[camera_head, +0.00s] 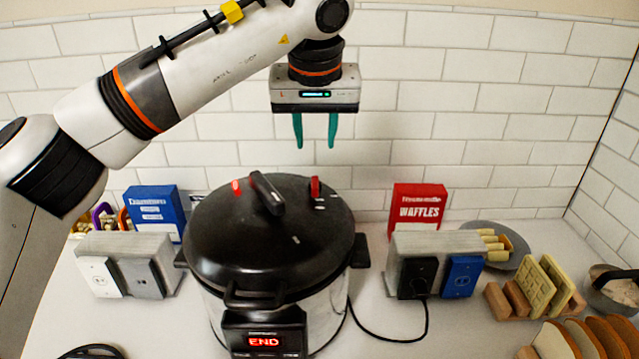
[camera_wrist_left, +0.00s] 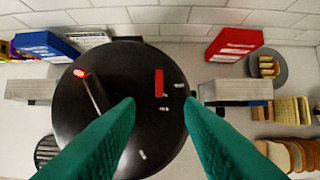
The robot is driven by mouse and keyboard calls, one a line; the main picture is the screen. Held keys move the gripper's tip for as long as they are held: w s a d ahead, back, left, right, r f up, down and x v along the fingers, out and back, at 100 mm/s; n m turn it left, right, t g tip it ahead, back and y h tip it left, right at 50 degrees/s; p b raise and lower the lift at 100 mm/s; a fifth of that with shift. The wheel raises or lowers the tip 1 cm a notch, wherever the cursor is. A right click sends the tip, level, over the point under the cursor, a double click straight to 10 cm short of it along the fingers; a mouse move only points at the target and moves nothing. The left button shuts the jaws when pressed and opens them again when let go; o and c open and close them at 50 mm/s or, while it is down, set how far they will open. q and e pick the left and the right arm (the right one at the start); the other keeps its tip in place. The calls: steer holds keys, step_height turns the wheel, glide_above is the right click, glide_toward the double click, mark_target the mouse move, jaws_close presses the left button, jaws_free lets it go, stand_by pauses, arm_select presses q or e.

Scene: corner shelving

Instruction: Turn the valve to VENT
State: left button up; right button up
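A black-lidded pressure cooker (camera_head: 265,245) stands on the counter, its red display reading END. A small red valve (camera_head: 315,187) sits on the right part of the lid. In the left wrist view the valve (camera_wrist_left: 158,82) is a red bar lying up-and-down in the picture, with tiny white marks around it, too small to read. A black lid handle (camera_head: 267,194) and a red button (camera_head: 237,185) are to its left. My left gripper (camera_head: 315,146) points down above the valve, open and empty, its green fingers apart and clear of the lid. My right gripper is not in view.
A blue box (camera_head: 154,210) and a left outlet block (camera_head: 126,265) stand left of the cooker. A red waffle box (camera_head: 417,207) and a right outlet block (camera_head: 436,243) with a plugged-in cord stand right. A plate and bread racks are farther right.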

mark_target(315, 183)
arm_select(q)
steer(key=p+x, duration=0.2)
steer(key=x, duration=0.7)
steer(key=shift+w+f, duration=0.15)
steer(key=shift+f, duration=0.25)
steer(key=shift+w+a+f+p, duration=0.15)
steer(key=shift+f+p, duration=0.15)
steer(key=shift+f, duration=0.35)
jaws_close()
